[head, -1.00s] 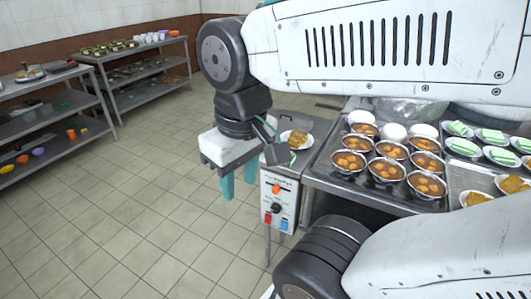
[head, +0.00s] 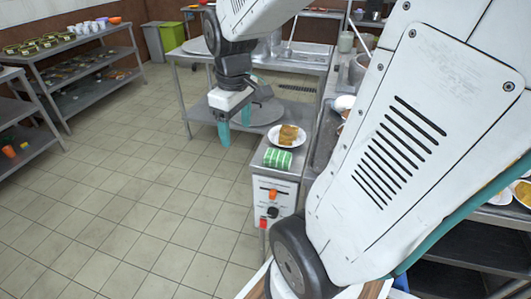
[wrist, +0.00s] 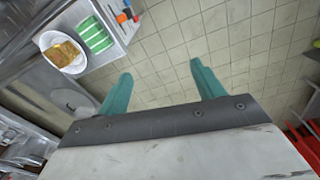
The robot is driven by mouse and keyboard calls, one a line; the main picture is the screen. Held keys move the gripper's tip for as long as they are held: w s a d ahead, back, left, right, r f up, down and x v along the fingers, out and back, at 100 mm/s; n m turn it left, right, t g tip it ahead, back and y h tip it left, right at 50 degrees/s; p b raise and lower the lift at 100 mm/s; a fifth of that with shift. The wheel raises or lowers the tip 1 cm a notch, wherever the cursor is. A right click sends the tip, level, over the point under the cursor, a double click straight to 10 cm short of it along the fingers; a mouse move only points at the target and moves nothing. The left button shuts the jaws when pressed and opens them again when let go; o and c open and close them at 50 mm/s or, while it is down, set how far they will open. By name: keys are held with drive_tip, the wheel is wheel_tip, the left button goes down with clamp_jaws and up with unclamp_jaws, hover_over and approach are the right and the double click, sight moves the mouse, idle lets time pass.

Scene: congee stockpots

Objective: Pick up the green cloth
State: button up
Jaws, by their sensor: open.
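The green cloth (head: 278,159) is a folded, white-striped bundle. It lies on the front end of a narrow steel counter, just above a panel with knobs, beside a white plate of brown food. In the wrist view the cloth (wrist: 95,35) is at the upper left, beyond my left finger. My gripper (head: 235,130) has two teal fingers pointing down. It hangs over the floor to the left of the counter, apart from the cloth. In the wrist view my gripper (wrist: 160,80) is open, with only floor tiles between its fingers.
The plate (head: 288,136) sits right behind the cloth. A steel table (head: 187,62) stands behind my gripper. Shelves (head: 90,65) stand at the left. The tiled floor between is clear.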

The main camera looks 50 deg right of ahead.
drive_tip(key=w+d+f+n, duration=0.1)
drive_tip(key=w+d+f, duration=0.3)
drive_tip(key=d, duration=0.5)
drive_tip(key=n, duration=0.1)
approach(277, 155)
drive_tip(key=shift+w+f+g, duration=0.15)
drive_tip(key=shift+w+g, duration=0.25)
drive_tip(key=shift+w, duration=0.1)
drive_tip(key=shift+n, duration=0.3)
drive_tip(key=f, duration=0.7)
drive_tip(key=shift+d+f, duration=0.1)
drive_tip(key=shift+d, duration=0.1)
drive_tip(key=shift+f, duration=0.6)
drive_tip(key=c, duration=0.8)
